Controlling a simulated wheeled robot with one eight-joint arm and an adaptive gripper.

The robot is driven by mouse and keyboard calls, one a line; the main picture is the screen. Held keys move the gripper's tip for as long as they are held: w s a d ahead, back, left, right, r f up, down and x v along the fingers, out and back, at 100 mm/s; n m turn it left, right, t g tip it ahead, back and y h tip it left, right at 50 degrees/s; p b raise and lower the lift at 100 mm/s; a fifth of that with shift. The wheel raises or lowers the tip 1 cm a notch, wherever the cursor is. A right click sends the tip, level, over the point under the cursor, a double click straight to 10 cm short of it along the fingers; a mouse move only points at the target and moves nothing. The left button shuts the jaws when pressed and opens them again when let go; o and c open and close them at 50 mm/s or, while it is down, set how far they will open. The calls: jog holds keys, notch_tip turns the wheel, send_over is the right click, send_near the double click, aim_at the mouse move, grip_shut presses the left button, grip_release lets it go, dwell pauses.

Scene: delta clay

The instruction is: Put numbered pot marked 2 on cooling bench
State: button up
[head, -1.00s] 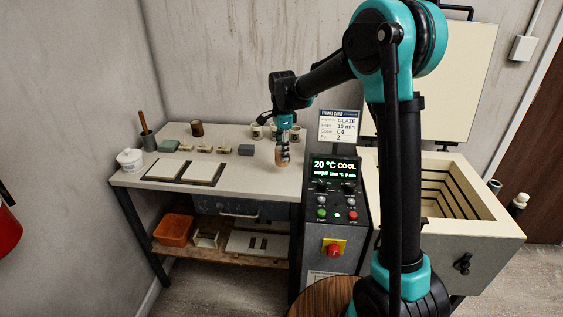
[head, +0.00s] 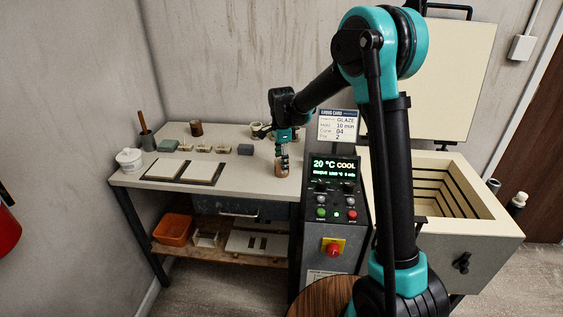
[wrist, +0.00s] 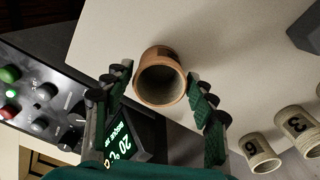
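An orange-brown clay pot (head: 281,173) stands near the front right corner of the pale bench (head: 262,184), beside the control console. In the wrist view the pot (wrist: 160,86) shows its open mouth and a dark mark on its far side; I cannot read the number. My gripper (head: 282,160) points down over it. In the wrist view my gripper (wrist: 160,80) has one finger on each side of the pot, with narrow gaps showing. Its fingers hide part of the pot in the head view.
Pale pots marked 6 (wrist: 258,152) and 3 (wrist: 296,124) stand close by. The console (head: 335,205) adjoins the bench's right end. White tiles (head: 165,168), a grey block (head: 245,149) and a brown jar (head: 196,128) are on the bench. The kiln (head: 450,190) is open at right.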

jog(key=shift+o, duration=0.4)
notch_tip(320, 180, up, 12)
jog(key=shift+r, duration=0.15)
jog(key=shift+o, duration=0.4)
